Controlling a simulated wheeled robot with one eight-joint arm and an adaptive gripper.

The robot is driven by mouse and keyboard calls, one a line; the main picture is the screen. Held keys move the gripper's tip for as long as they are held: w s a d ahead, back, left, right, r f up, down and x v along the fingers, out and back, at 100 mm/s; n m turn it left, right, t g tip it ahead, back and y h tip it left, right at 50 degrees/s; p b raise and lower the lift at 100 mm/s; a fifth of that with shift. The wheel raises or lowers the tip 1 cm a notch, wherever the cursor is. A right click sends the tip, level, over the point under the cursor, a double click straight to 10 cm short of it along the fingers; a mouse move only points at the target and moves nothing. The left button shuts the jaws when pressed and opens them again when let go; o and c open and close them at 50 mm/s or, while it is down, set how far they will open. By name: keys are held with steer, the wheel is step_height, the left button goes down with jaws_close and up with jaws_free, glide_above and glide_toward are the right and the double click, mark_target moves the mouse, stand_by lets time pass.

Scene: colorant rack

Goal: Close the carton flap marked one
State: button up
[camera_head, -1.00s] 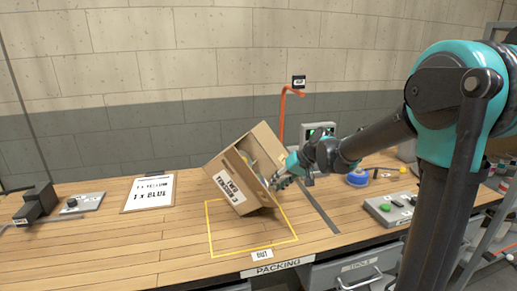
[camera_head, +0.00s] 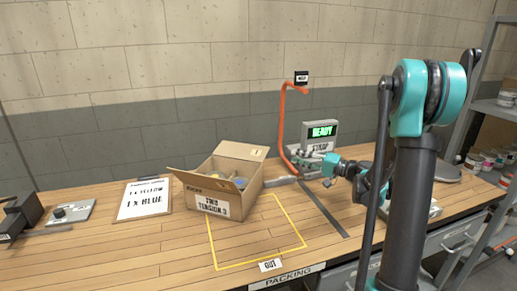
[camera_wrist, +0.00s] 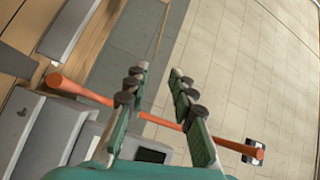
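The open carton (camera_head: 250,190) sits upright on the bench, left of and partly over the yellow outline. Cans with blue and grey lids show inside. A front-left flap (camera_head: 192,181) is folded outward, with a small mark too small to read. A back flap (camera_head: 240,150) stands up with a small pale label, also unreadable. I cannot tell which flap is marked one. My gripper (camera_head: 328,175) is right of the carton, apart from it. In the wrist view my gripper (camera_wrist: 160,75) has its fingers spread with nothing between them; the carton is not identifiable there.
A device reading READY (camera_head: 322,131) is close behind my gripper. An order sheet (camera_head: 145,198) lies left. The yellow-outlined area (camera_head: 265,235) is mostly bare.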

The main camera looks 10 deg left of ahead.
mark_target(260, 149)
steer(key=x, duration=1.7)
steer(key=shift+s, duration=0.15)
jaws_close()
